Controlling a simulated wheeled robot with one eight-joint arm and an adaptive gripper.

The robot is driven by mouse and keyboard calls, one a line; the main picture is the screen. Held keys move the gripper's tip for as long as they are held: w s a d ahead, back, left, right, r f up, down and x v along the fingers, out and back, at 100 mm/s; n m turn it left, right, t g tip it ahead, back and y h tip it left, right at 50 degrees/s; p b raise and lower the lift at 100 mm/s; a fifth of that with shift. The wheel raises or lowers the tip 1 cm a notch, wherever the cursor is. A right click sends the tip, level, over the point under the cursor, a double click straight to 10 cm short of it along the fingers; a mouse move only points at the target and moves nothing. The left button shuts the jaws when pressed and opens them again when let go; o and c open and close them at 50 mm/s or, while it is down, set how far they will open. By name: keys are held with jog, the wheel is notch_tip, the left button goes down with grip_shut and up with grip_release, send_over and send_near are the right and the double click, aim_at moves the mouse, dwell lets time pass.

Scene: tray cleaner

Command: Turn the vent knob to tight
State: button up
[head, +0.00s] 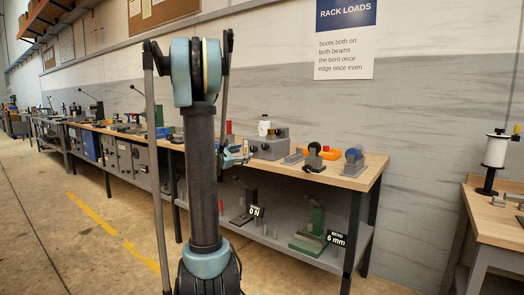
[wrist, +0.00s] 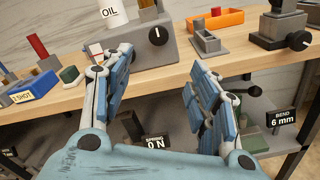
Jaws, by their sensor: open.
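A grey box (wrist: 140,48) stands on the wooden bench, with a black round knob (wrist: 158,35) on its front face. The knob has a white pointer line standing nearly upright. This looks like the vent knob, but I can read no label or tight mark by it. A white container marked OIL (wrist: 112,13) is on top of the box. The grey box also shows in the head view (head: 268,148). My gripper (wrist: 155,65) is open and empty, its blue fingers spread in front of the bench edge, below and apart from the knob. It also shows in the head view (head: 237,155).
An orange tray (wrist: 222,20) and a small grey block holder (wrist: 207,40) sit right of the box. A dark fixture with another black knob (wrist: 298,40) is further right. A green-topped block (wrist: 69,74) is left. A lower shelf holds signs reading 0 N and 6 mm (wrist: 283,118).

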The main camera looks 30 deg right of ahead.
aim_at(264, 147)
jog(key=x, duration=1.7)
jog(key=shift+w+d+r, duration=0.1)
jog(key=shift+w+d, duration=0.15)
jog(key=c, duration=1.1)
